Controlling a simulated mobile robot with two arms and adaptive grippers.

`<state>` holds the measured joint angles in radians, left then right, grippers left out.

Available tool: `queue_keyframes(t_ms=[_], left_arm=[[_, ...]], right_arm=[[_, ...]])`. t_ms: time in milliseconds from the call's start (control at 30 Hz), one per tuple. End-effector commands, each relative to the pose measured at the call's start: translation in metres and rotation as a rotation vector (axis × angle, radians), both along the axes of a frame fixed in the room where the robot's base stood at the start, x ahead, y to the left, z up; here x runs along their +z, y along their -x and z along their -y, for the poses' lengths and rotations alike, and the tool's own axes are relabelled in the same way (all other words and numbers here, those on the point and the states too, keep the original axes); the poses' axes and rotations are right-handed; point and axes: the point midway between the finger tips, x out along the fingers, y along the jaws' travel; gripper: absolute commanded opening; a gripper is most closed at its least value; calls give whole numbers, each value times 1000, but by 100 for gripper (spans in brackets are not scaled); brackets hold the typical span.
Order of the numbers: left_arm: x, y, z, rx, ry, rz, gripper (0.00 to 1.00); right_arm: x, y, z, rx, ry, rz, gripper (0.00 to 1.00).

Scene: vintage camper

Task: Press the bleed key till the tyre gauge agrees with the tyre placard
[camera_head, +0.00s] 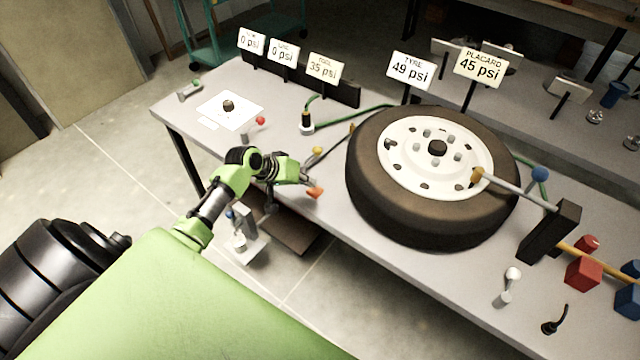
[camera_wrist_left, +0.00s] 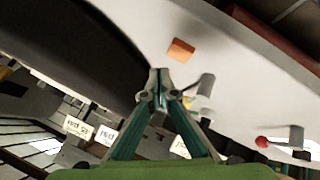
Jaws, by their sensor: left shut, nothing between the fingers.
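The tyre gauge sign (camera_head: 410,70) reads 49 psi and the tyre placard (camera_head: 480,67) reads 45 psi. Both stand behind the tyre (camera_head: 370,185), which lies flat on the bench around a white wheel. A small orange key (camera_head: 315,193), which looks like the bleed key, is at the bench's front edge, left of the tyre. It also shows in the left wrist view (camera_wrist_left: 181,50), just beyond my fingertips. My left gripper (camera_head: 307,180) is shut and empty, close beside this key; contact cannot be told. It also shows in the wrist view (camera_wrist_left: 158,75). My right gripper is out of view.
A yellow-knobbed lever (camera_head: 318,151) and a red-knobbed lever (camera_head: 260,121) stand near my left gripper. A black post (camera_head: 550,232) and red block (camera_head: 583,273) are on the right.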

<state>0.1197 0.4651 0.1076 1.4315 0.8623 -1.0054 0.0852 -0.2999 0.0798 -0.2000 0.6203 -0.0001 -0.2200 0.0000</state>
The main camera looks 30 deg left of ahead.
Motion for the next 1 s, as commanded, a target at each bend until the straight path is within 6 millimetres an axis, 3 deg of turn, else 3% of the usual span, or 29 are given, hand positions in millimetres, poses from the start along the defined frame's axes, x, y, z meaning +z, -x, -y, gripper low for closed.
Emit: queue_keyframes(t_ms=[100,300,733,1000], left_arm=[[28,-14,-7,10,30,34,0],[48,-23,-10,16,54,58,0],[46,-23,-11,16,56,58,0],[24,-23,-10,16,56,58,0]], right_arm=[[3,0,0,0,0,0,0],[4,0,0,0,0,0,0],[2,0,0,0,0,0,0],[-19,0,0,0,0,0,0]])
